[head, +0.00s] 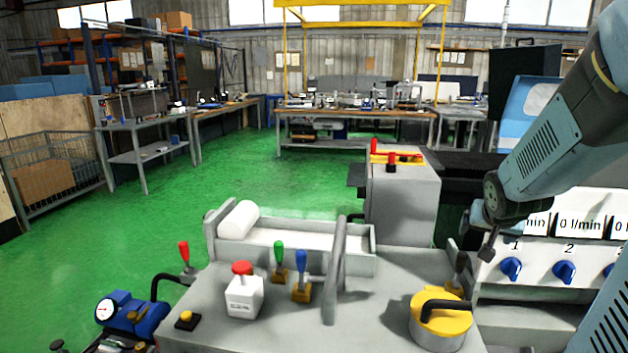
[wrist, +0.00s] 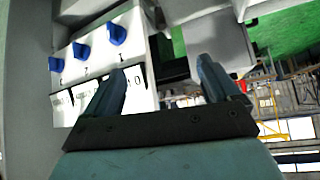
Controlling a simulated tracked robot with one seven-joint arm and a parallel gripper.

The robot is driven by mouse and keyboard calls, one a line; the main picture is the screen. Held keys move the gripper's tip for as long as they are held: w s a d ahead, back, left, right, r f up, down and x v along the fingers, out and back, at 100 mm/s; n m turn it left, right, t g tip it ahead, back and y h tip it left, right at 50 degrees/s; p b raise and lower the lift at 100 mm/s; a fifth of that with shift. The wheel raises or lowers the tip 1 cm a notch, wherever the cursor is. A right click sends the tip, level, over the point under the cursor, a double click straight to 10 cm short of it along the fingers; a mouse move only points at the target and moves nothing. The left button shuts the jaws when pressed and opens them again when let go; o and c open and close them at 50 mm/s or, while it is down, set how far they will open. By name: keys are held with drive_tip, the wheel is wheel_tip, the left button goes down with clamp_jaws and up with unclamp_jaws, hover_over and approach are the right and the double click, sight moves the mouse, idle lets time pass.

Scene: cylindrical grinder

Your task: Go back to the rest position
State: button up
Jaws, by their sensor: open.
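In the wrist view, my gripper (wrist: 160,90) is open, with its two blue-grey fingers apart and nothing between them. Beyond the fingers the wrist view shows the white panel (wrist: 105,60) with blue knobs and grey machine parts. In the head view my arm comes in from the right edge, over the right side of the machine. Its end hangs near the white flow panel (head: 540,240), which carries blue knobs (head: 565,271) and "l/min" labels. The fingers cannot be made out clearly in the head view.
A grey block (head: 402,205) stands behind. Green floor (head: 240,175) is open beyond.

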drive_tip(key=s+a+r+n+g+y, duration=0.1)
drive_tip(key=s+a+r+n, duration=0.1)
drive_tip(key=s+a+r, duration=0.2)
drive_tip(key=s+a+r+n+g+y, duration=0.1)
drive_tip(key=s+a+r+n+y, duration=0.1)
drive_tip(key=s+a, duration=0.8)
drive_tip(key=s+r+n, duration=0.1)
drive_tip(key=s+r, duration=0.1)
drive_tip(key=s, duration=0.1)
drive_tip(key=shift+s+a+r, duration=0.25)
drive_tip(key=shift+a+r, duration=0.05)
drive_tip(key=shift+a, duration=0.05)
drive_tip(key=shift+c, duration=0.5)
